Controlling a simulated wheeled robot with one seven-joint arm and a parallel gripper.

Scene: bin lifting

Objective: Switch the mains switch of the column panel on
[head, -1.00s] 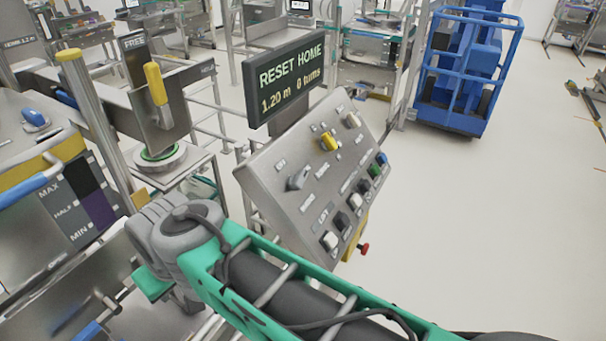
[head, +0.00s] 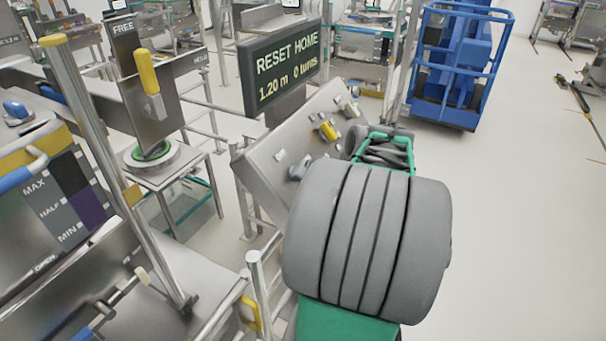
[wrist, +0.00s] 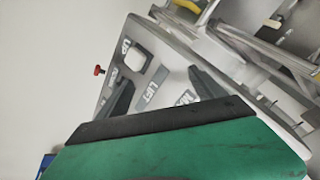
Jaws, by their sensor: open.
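The column panel (head: 262,168) is a tilted steel plate in the middle of the head view. It carries a grey rotary switch (head: 299,167), a yellow switch (head: 328,130) and a pale switch (head: 351,109). Its labels are too small there to tell which is the mains switch. My arm hides its lower right part. In the wrist view, the panel (wrist: 181,62) shows push buttons and labels reading UP and LIFT. My gripper (wrist: 160,121), open, shows as a green body with a black edge close before the panel. Its fingertips and any contact are not clear.
A display (head: 283,68) above the panel reads RESET HOME, 1.20 m, 0 turns. A red knob (wrist: 99,69) sticks out beside the panel. Left stands a post with a yellow-handled lever (head: 148,72).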

